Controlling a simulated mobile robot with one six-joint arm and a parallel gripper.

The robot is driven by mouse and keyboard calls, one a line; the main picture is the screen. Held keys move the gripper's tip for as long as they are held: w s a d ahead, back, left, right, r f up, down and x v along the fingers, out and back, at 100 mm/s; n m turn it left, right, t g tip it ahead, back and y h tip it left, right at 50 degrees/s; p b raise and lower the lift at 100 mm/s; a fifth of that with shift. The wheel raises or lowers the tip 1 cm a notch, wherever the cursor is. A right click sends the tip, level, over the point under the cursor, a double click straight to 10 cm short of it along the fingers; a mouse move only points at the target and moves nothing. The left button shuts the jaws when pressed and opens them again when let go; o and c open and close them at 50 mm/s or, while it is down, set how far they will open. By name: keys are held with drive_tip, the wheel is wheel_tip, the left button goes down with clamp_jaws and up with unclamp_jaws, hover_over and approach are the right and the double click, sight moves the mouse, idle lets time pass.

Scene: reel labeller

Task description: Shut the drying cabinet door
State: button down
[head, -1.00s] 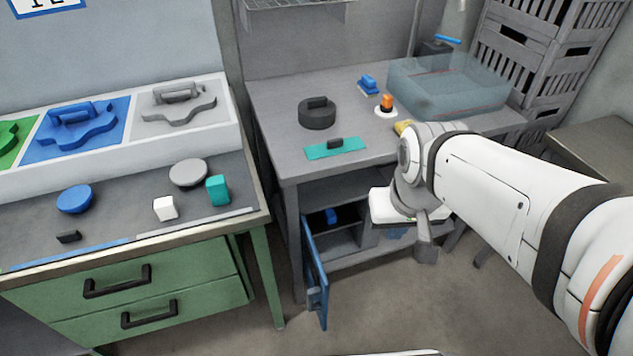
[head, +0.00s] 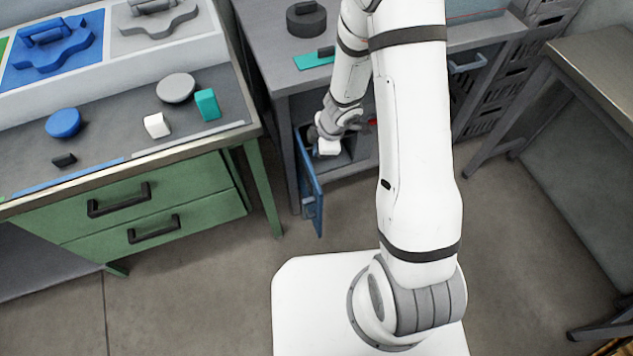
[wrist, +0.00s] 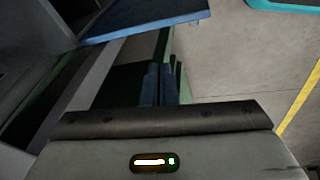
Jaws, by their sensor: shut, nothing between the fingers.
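The drying cabinet's blue door (head: 311,185) stands open under the grey bench, swung out towards me on the left side of the opening. Its handle (head: 309,207) is on the left face. My gripper (head: 328,147) is in front of the cabinet opening, just right of the door's upper part; its fingers are hard to make out there. In the wrist view my gripper's fingers (wrist: 161,83) are together and empty. A blue panel, which looks like the door (wrist: 145,17), lies beyond the fingertips, with a gap visible between. My arm hides much of the cabinet's inside.
The green drawer cabinet (head: 150,205) stands left of the door, with a floor gap between. The grey bench (head: 262,50) above carries a dark round weight (head: 306,19) and a teal plate (head: 312,61). A metal table (head: 600,60) stands right. Floor in front is clear.

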sight(315, 189)
drive_tip(key=s+a+f+n+g+b, duration=0.1)
drive_tip(key=s+a+f+b, duration=0.2)
drive_tip(key=f, duration=0.4)
drive_tip(key=s+a+f+n+g+b, duration=0.1)
drive_tip(key=s+a+f+g+b, duration=0.15)
drive_tip(key=f, duration=0.55)
drive_tip(key=shift+t+y, duration=0.35)
drive_tip(key=shift+y, duration=0.05)
drive_tip(key=shift+w+d+r+p, duration=0.1)
drive_tip(key=shift+w+d+r, duration=0.1)
drive_tip(key=shift+d, duration=0.5)
drive_tip(key=shift+w+d+r+p, duration=0.1)
drive_tip(key=shift+d+r+p, duration=0.05)
drive_tip(key=shift+d, duration=0.5)
drive_tip(key=shift+w+d+r+p, duration=0.1)
drive_tip(key=shift+d+r, duration=0.1)
drive_tip(key=shift+d, duration=0.5)
